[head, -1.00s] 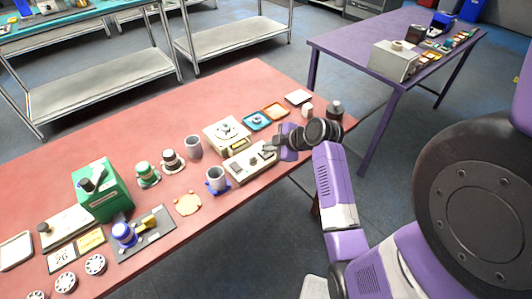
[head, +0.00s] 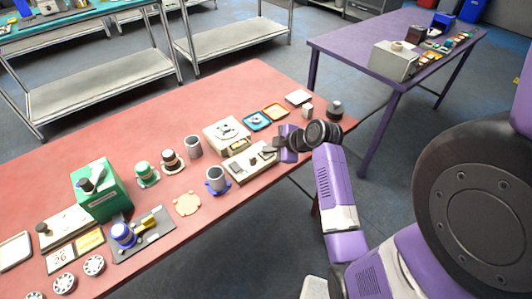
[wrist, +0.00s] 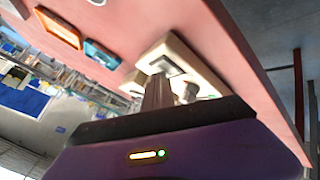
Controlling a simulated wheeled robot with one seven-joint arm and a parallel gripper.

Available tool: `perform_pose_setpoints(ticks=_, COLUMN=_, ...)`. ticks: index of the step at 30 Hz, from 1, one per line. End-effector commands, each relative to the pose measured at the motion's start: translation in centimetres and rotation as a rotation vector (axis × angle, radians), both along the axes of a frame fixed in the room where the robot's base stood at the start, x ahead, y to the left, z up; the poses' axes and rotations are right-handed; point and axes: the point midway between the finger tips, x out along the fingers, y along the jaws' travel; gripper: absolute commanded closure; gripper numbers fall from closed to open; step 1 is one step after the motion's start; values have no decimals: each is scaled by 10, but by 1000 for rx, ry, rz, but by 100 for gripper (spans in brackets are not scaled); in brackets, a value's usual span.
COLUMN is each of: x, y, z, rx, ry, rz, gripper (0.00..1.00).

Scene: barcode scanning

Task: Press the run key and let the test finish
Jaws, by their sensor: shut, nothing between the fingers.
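A flat cream device (head: 243,166) with dark parts on top lies near the front edge of the red table. My gripper (head: 268,152) is over its right end, fingers pointing left in the head view. In the wrist view the shut, empty fingers (wrist: 157,92) overlap the near side of a cream unit (wrist: 196,52) with a grey panel. The fingers and my wrist hide part of it. I cannot tell which key is under the fingertips, or whether they touch it. No label on a run key is readable.
Behind the device stands a cream box with a round top (head: 222,130). Blue (head: 257,121) and orange (head: 275,112) trays and a dark round item (head: 335,108) lie beyond my gripper.

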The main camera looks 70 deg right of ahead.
Motion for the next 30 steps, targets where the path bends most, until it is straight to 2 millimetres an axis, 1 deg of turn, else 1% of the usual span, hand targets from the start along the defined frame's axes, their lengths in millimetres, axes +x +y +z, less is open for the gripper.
perform_pose_setpoints(ticks=11, x=0, y=1, z=16, rx=1, ry=1, rz=1, gripper=100)
perform_pose_setpoints(ticks=23, x=0, y=0, z=18, rx=1, ry=0, rz=1, gripper=100)
perform_pose_setpoints(ticks=26, x=0, y=0, z=24, rx=0, ry=1, rz=1, gripper=100)
perform_pose_setpoints(ticks=30, x=0, y=0, z=37, rx=-1, ry=0, rz=1, gripper=100)
